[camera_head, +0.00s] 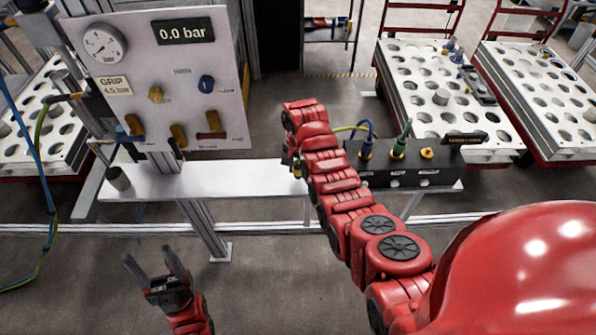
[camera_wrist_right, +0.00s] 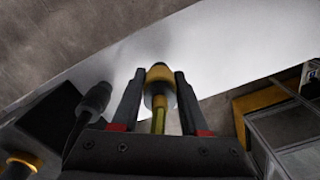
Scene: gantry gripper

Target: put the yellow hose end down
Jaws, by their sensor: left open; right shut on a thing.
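The yellow hose end (camera_wrist_right: 158,75) is between the fingers of my right gripper (camera_wrist_right: 158,88), which is shut on it in the right wrist view. A yellow stem runs from it back toward the palm. The white bench top (camera_head: 225,178) shows behind the fingertips; I cannot tell whether the hose end touches it. A yellow-green hose (camera_head: 348,128) shows right of the arm. My left gripper (camera_head: 158,262) is open and empty, low in front of the bench.
A black box (camera_head: 400,178) with blue and green plugs and a yellow fitting (camera_head: 427,152) stands on the bench's right part. A gauge panel (camera_head: 190,80) rises at the left. The bench middle has bare room.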

